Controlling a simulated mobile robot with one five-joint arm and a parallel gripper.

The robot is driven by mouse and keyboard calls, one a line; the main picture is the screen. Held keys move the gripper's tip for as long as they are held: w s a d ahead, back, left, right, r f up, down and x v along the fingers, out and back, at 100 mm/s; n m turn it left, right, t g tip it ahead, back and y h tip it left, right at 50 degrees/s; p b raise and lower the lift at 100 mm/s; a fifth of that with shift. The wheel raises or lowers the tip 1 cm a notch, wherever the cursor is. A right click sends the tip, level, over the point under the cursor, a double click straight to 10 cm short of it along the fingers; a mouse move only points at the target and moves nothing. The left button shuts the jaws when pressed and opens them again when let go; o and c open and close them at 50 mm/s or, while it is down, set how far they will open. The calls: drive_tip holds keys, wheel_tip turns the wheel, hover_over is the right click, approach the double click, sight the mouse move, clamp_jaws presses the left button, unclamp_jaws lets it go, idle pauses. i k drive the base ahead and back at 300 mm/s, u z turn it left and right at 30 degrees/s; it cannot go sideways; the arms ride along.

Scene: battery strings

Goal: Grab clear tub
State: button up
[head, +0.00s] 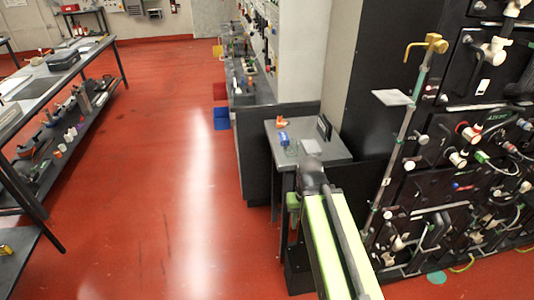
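A small grey table (340,153) stands right of centre in the head view, against a dark cabinet. A faint, see-through greenish shape (291,150) near its front left looks like the clear tub. A paler, whitish shape (312,146) sits just right of it; I cannot tell whether it is also a tub. My lime-green arm reaches up from the bottom of the view. The dark end of my arm, with my gripper (311,174), shows at the table's front edge, below these shapes. It appears apart from them, and its fingers are too unclear to read.
On the table are an orange item (282,122), a blue item (284,137) and an upright black object (324,127). A black panel (440,180) with valves and hoses stands close on the right. A long workbench (70,75) is at left. Red floor (170,200) between is open.

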sight(291, 149)
drive_tip(key=u, duration=0.15)
drive_tip(key=k, duration=1.3)
drive_tip(key=u, duration=0.7)
drive_tip(key=i, duration=1.45)
drive_tip(key=u, duration=0.55)
drive_tip(key=i, duration=1.9)
drive_tip(key=z, duration=0.5)
